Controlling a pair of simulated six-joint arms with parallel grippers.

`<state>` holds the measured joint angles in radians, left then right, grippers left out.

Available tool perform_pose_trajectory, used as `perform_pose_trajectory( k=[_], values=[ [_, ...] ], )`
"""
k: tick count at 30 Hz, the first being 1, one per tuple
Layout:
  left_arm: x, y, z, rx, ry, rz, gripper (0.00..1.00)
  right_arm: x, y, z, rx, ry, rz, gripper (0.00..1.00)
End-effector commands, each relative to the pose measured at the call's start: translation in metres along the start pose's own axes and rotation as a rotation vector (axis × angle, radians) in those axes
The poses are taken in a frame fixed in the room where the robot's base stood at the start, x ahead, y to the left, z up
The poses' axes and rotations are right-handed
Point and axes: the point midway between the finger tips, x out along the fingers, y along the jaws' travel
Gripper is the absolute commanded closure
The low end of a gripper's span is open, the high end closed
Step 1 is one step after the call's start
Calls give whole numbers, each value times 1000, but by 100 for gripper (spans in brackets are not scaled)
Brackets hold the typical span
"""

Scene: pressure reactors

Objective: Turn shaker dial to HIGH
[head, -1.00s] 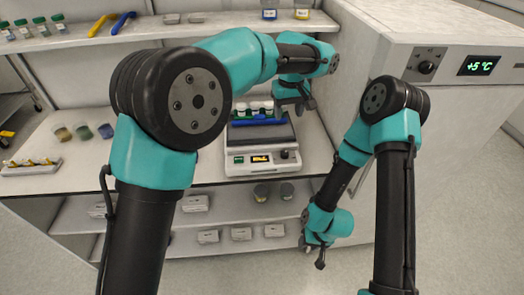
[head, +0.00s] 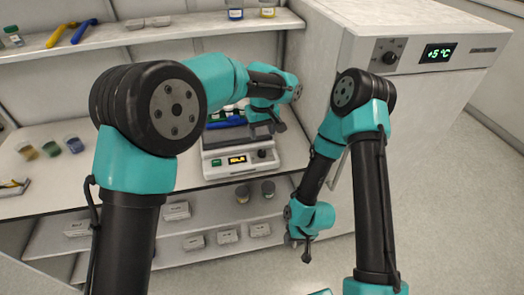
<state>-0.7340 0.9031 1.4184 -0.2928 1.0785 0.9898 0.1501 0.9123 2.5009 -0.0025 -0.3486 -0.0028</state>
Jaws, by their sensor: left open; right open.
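The shaker (head: 224,172) is a white bench unit with a lit yellow display (head: 237,160), a green switch (head: 216,163) and a dark dial (head: 262,154) at the right of its front panel. The dial's pointer is too small to read. My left gripper (head: 277,126) is open and empty, above and slightly right of the dial, apart from it in the picture. My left arm and gripper hide part of the shaker's platform. My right gripper (head: 306,254) is open and empty, low in front of the bench, away from the shaker.
Capped vials in a blue rack (head: 226,122) stand on the shaker. A cabinet with a +5 °C display (head: 437,53) and its own knob (head: 390,57) stands at the right. Two jars (head: 243,193) sit on the shelf below. Bench left of the shaker is partly clear.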

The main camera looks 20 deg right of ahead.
Motion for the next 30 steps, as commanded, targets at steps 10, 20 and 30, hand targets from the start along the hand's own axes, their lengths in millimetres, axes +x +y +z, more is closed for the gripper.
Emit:
perform_pose_trajectory(
  k=[10,20,30],
  values=[
    [61,0,0,-1,-2,-2,43,0,0,0,0,0,0,57],
    [91,0,0,1,1,0,43,0,0,0,0,0,0,57],
    [92,0,0,0,0,0,49,0,0,0,0,0,0,57]
  ],
)
